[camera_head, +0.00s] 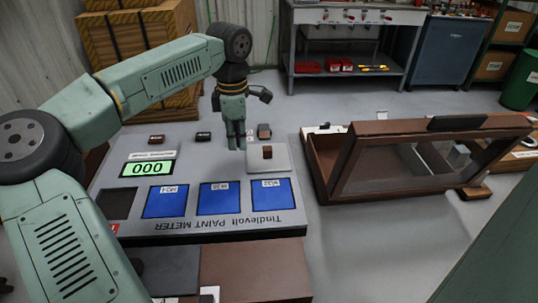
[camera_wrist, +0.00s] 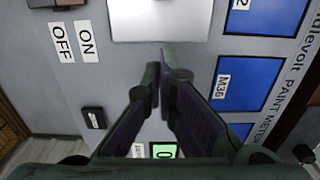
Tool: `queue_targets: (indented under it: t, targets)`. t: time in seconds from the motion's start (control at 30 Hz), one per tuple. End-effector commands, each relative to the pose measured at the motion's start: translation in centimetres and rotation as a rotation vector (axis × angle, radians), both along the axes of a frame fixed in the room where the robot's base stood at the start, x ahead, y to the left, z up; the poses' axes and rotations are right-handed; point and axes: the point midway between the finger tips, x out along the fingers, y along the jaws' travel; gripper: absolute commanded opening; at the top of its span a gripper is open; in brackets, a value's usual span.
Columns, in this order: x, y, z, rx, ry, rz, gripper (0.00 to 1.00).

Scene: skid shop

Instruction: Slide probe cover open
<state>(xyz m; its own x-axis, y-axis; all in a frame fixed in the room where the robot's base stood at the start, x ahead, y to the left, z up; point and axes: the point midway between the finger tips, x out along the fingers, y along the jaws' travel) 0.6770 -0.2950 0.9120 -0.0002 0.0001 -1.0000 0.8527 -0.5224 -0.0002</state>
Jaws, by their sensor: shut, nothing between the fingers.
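The paint meter (camera_head: 240,229) lies flat in front of me, its lettering upside down in the head view. A pale grey plate with a small brown knob, which looks like the probe cover (camera_head: 281,163), sits at its far right. The plate also shows at the top of the wrist view (camera_wrist: 160,22), cut off by the frame, with the knob out of sight. My gripper (camera_head: 236,146) points down just left of the plate, over the meter. Its fingers (camera_wrist: 163,62) are together and hold nothing. I cannot tell if they touch the meter.
The meter has a green display (camera_head: 147,168) reading 000, blue squares, a dark square (camera_head: 118,204) and a switch by ON and OFF labels (camera_wrist: 73,42). A brown framed glass case (camera_head: 323,165) stands to the right. Crates (camera_head: 140,40) and a workbench stand behind.

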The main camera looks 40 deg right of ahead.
Motion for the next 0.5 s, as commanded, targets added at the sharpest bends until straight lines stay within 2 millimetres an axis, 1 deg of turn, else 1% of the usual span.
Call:
queue_targets:
  t: [0.5]
  targets:
    - [0.29, 0.47, 0.01, 0.0, 0.0, 0.0, 0.0]
